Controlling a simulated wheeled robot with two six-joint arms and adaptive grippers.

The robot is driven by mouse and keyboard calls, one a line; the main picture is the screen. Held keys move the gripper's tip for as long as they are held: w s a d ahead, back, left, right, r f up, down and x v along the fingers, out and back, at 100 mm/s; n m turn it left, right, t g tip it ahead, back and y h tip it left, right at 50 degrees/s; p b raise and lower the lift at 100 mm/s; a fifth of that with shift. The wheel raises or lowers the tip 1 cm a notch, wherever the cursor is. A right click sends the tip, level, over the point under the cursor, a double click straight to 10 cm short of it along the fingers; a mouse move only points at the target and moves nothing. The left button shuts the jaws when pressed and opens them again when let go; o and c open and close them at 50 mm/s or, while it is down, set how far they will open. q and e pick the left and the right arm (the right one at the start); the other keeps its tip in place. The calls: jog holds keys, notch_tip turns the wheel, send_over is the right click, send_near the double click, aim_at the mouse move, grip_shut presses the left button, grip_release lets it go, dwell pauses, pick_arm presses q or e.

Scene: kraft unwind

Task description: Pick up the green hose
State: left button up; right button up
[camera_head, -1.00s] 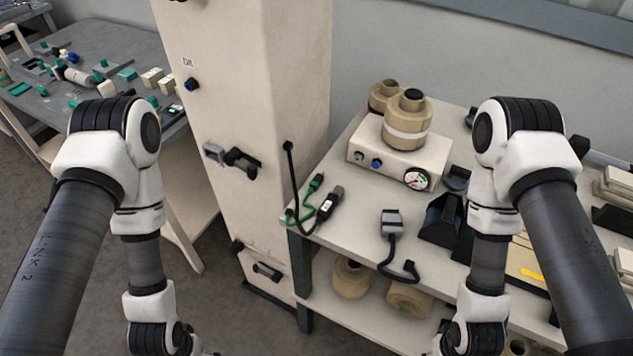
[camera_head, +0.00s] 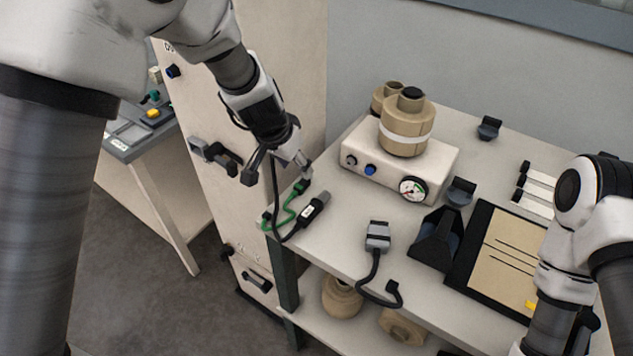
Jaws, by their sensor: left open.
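The green hose (camera_head: 287,216) lies at the left corner of the table (camera_head: 345,221), curving down towards the table's edge. Its dark end fitting (camera_head: 301,187) points towards the back. My left gripper (camera_head: 278,175) is open just above and behind that end, with one finger close to the fitting; I cannot tell whether they touch. A black cable with a dark connector (camera_head: 314,209) lies just right of the hose and passes near the gripper. My right arm shows at the right edge, but its gripper is out of view.
A cream box with a gauge (camera_head: 412,188) and tan rolls (camera_head: 407,125) stands behind on the table. A grey connector on a black cable (camera_head: 377,235) lies near the front edge. A beige cabinet (camera_head: 300,70) stands left of the table.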

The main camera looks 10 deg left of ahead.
aim_at(300, 184)
pick_arm(q)
jog(key=shift+s+d+f+b, duration=0.1)
jog(key=shift+s+f+b, duration=0.25)
jog(key=shift+f, duration=0.25)
jog(key=shift+s+d+f+b, duration=0.1)
jog(key=shift+s+f+b, duration=0.25)
jog(key=shift+f, duration=0.2)
jog(key=x, duration=0.3)
jog(key=b+x, duration=0.1)
jog(key=shift+w+a+f, duration=0.2)
jog(key=shift+w, duration=0.3)
jog(key=shift+s+r, duration=0.25)
jog(key=shift+s, duration=0.1)
jog(key=c, duration=0.6)
grip_shut()
pick_arm(e)
jog(key=shift+s+f, duration=0.35)
jog(key=shift+f, duration=0.2)
jog(key=shift+s+f, duration=0.3)
jog(key=shift+f, duration=0.2)
